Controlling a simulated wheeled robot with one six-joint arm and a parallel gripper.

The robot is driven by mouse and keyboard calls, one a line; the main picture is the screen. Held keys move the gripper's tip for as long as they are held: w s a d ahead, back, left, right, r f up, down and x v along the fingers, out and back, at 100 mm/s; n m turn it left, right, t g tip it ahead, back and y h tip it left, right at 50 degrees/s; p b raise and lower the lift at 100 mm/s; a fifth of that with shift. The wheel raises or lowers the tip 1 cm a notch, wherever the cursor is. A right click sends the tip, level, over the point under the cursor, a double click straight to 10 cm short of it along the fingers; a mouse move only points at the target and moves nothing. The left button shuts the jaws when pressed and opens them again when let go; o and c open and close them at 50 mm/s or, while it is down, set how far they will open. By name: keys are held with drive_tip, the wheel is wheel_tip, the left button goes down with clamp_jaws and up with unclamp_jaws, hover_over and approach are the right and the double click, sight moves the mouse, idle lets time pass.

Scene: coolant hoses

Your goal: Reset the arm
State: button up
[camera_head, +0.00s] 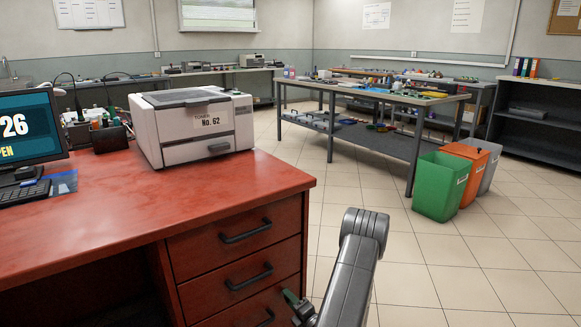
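My arm shows at the bottom centre as a grey link, bent at a rounded joint and running down out of the picture to the right of the red desk's drawers. A small dark and green part shows beside the link at the bottom edge, and I cannot tell what it is. I cannot make out my gripper or its fingers in this view. No coolant hoses can be made out clearly here.
A red desk (150,206) with drawers fills the left, bearing a white printer (192,127) and a monitor (27,124). A grey workbench (400,97) stands behind. Green (438,188), orange (470,172) and grey bins stand at its right. The tiled floor (450,260) at right is clear.

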drive_tip(key=shift+m+p, duration=0.3)
drive_tip(key=shift+m, duration=0.8)
drive_tip(key=shift+a, duration=0.1)
